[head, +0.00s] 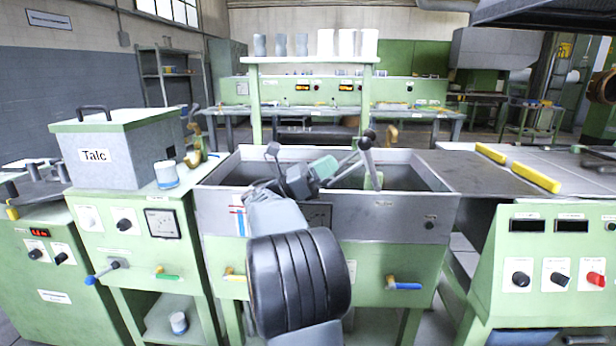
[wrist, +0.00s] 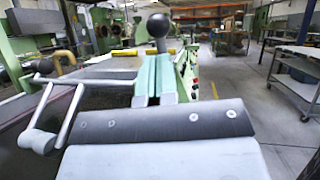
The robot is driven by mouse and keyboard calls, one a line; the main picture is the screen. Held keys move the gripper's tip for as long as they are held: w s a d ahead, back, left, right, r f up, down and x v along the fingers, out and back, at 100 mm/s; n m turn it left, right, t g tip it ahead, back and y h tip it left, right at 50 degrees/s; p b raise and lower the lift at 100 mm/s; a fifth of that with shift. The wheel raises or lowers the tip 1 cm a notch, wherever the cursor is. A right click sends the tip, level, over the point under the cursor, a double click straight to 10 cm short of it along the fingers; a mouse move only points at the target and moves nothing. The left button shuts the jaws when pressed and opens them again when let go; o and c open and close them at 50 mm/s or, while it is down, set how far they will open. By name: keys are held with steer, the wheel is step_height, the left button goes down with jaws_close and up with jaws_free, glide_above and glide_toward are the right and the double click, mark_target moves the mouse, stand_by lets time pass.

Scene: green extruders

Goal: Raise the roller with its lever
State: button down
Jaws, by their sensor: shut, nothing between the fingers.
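My gripper (head: 325,167) is over the metal trough (head: 330,209), its green fingers shut and empty. In the wrist view the fingers (wrist: 154,76) lie side by side. A lever with a black ball knob (wrist: 158,26) stands just beyond the fingertips; its stem passes down behind them, and I cannot tell whether they touch. In the head view the black knob (head: 370,134) is to the right of the fingertips. A grey bar frame with a short cylinder (wrist: 38,140) is to the left in the wrist view. I cannot clearly make out the roller.
A grey Talc box (head: 120,160) and a white cup (head: 166,174) stand on the green cabinet at left. A flat table with yellow bars (head: 536,177) adjoins the trough at right. White and grey cylinders stand on a shelf (head: 310,60) behind. A control panel (head: 550,260) is at front right.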

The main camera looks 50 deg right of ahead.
steer(key=shift+b+x, duration=0.55)
steer(key=shift+x, duration=2.35)
steer(key=shift+r, duration=0.15)
